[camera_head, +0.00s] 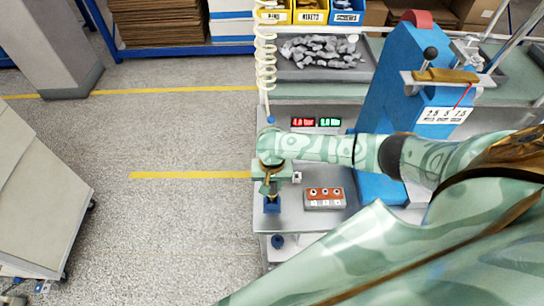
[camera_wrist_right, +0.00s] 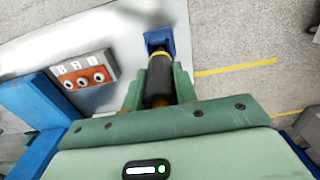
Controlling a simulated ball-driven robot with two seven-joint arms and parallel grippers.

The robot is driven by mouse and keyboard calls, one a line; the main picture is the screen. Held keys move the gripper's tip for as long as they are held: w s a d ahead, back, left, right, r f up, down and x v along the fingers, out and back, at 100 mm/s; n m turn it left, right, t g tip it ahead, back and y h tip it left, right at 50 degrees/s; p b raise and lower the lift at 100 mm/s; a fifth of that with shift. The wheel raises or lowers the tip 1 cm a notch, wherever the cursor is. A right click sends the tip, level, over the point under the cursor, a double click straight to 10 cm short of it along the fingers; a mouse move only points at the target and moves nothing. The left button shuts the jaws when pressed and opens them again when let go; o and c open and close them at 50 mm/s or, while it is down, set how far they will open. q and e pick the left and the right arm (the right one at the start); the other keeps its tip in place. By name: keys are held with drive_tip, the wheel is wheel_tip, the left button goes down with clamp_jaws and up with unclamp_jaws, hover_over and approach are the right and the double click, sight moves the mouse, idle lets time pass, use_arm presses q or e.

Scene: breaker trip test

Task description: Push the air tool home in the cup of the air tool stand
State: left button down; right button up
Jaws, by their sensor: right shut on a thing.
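The air tool (camera_wrist_right: 160,78) is a dark cylinder with a yellow band near its far end, seen in the right wrist view. My right gripper (camera_wrist_right: 159,92) is shut on it, with one green finger on each side. The tool's far end meets the blue cup of the air tool stand (camera_wrist_right: 154,37); I cannot tell how deep it sits. In the head view my right gripper (camera_head: 270,184) is just above the blue stand (camera_head: 272,205), near the bench's left edge, and hides most of the tool. My left gripper is not in view.
A pale coiled hose (camera_head: 266,70) hangs down to the right wrist. An orange block with several round sockets (camera_head: 324,198) stands right of the stand. A blue press-like frame (camera_head: 400,85) stands farther right. A small dark blue round thing (camera_head: 278,241) is nearer.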

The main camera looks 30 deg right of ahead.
drive_tip(key=shift+f+b, duration=0.3)
drive_tip(key=shift+f, duration=0.65)
drive_tip(key=o, duration=1)
drive_tip(key=shift+o, duration=0.2)
wheel_tip(320, 180, up, 16)
drive_tip(key=p, duration=0.5)
drive_tip(key=shift+r, duration=0.15)
